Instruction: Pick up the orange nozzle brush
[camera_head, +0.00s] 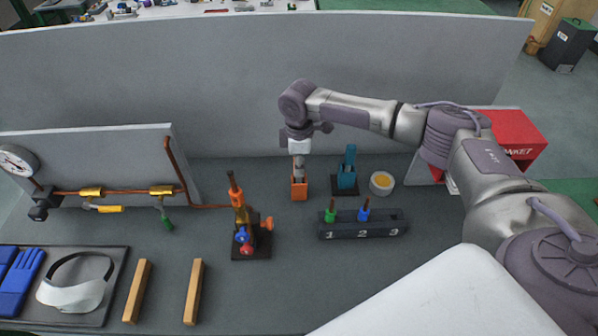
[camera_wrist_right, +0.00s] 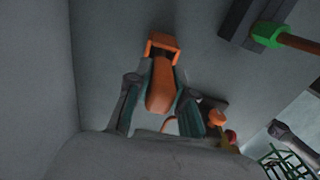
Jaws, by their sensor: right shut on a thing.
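My right gripper (camera_head: 299,168) points down behind the middle of the table and is shut on an orange piece, which I take for the orange nozzle brush. In the right wrist view the orange nozzle brush (camera_wrist_right: 160,90) lies between the two fingers of my right gripper (camera_wrist_right: 155,98). An orange bracket-like part (camera_wrist_right: 162,42) is at its far end. In the head view an orange upright block (camera_head: 299,190) shows below the fingers; whether brush and block are separate parts is unclear. My left gripper is not in view.
A dark numbered rack (camera_head: 350,231) holds a green-handled piece (camera_head: 330,212) and a blue-handled piece (camera_head: 363,210). A blue tool on a black stand (camera_head: 347,172) and a round tin (camera_head: 382,183) are right of the gripper. A copper-and-orange fitting (camera_head: 238,205) stands left. A grey wall (camera_head: 230,95) runs behind.

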